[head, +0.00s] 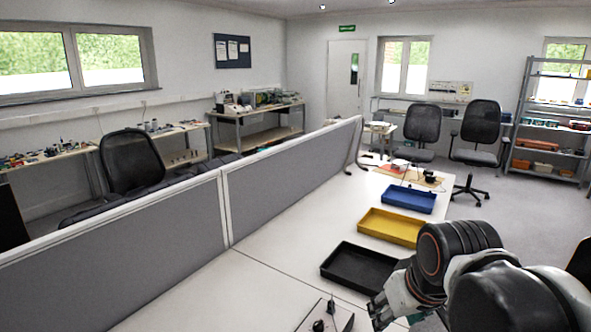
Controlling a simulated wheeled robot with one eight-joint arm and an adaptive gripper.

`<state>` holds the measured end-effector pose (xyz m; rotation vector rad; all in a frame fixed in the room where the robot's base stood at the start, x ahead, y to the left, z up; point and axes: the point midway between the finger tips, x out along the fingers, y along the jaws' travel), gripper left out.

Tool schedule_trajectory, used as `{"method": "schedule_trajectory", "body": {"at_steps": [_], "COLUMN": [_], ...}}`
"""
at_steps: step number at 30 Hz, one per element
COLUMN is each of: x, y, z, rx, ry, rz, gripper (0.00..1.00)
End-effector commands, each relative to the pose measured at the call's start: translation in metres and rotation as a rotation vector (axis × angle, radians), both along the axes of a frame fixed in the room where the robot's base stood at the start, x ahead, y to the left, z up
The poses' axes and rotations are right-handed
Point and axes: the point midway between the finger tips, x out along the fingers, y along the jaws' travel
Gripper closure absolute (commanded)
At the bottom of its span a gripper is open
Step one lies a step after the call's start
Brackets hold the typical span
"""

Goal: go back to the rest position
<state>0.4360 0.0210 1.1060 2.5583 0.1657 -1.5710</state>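My arm comes in from the lower right of the head view. My gripper (380,312) is low over the near part of the white desk (280,262), just in front of the black tray (345,279). Its fingers are small and partly hidden by the wrist, so I cannot tell whether they are open or shut. I see no object held in it. The black tray looks empty, and my arm covers its right corner.
Beyond it on the desk are an empty yellow tray (385,234) and a blue tray (408,200). A grey plate with black knobs (319,325) is at the bottom edge. A grey partition (275,190) lines the desk's left side. Office chairs (480,135) stand behind.

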Motion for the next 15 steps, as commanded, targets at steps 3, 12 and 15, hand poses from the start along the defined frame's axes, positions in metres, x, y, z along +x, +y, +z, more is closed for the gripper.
{"method": "schedule_trajectory", "body": {"at_steps": [3, 12, 15], "x": [-0.023, -0.061, -0.067], "y": [-0.007, -0.018, -0.02], "z": [-0.003, -0.016, -0.019], "rx": [0.017, 0.059, 0.066], "ry": [-0.041, -0.128, -0.143], "rz": [-0.045, -0.137, -0.152], "gripper": [0.53, 0.53, 0.53]}}
